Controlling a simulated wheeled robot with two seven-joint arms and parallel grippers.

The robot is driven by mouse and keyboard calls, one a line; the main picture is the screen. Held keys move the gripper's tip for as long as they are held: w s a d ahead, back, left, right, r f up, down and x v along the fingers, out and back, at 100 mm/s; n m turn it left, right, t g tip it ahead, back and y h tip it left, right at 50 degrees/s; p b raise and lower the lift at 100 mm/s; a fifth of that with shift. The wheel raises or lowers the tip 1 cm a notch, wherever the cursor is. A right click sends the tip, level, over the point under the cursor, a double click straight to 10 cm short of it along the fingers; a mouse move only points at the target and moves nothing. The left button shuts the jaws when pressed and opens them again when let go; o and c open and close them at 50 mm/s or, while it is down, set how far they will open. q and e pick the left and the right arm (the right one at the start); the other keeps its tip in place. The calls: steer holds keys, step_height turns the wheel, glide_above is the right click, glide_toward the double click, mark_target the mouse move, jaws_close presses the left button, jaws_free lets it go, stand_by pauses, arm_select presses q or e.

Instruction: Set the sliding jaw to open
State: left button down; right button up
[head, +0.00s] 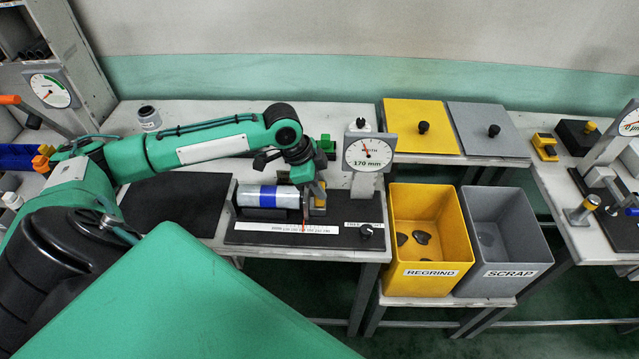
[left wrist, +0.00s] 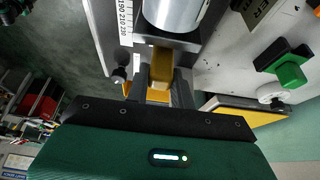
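The sliding jaw shows in the head view as a yellow grip (head: 320,197) at the right end of a white film roll with a blue band (head: 267,196). The roll lies on a dark winder base (head: 262,238) with a white scale strip (head: 300,228) along its front. My left gripper (head: 309,208) points down at the jaw and partly hides it. In the left wrist view the yellow grip (left wrist: 161,62) sits between my two dark fingers (left wrist: 163,85), which look closed against its sides. My right gripper is not in view.
The yellow REGRIND bin (head: 432,264) and grey SCRAP bin (head: 509,264) stand to the right. A dark mat (head: 172,205) lies left.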

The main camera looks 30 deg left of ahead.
arm_select(q)
steer(key=shift+w+d+r, duration=0.1)
steer(key=shift+w+d, duration=0.05)
steer(key=shift+d, duration=0.1)
steer(key=w+d+p, duration=0.2)
steer(key=d, duration=0.1)
steer(key=shift+w+d, duration=0.15)
steer(key=shift+d, duration=0.1)
steer(key=c, duration=1.2)
jaws_free()
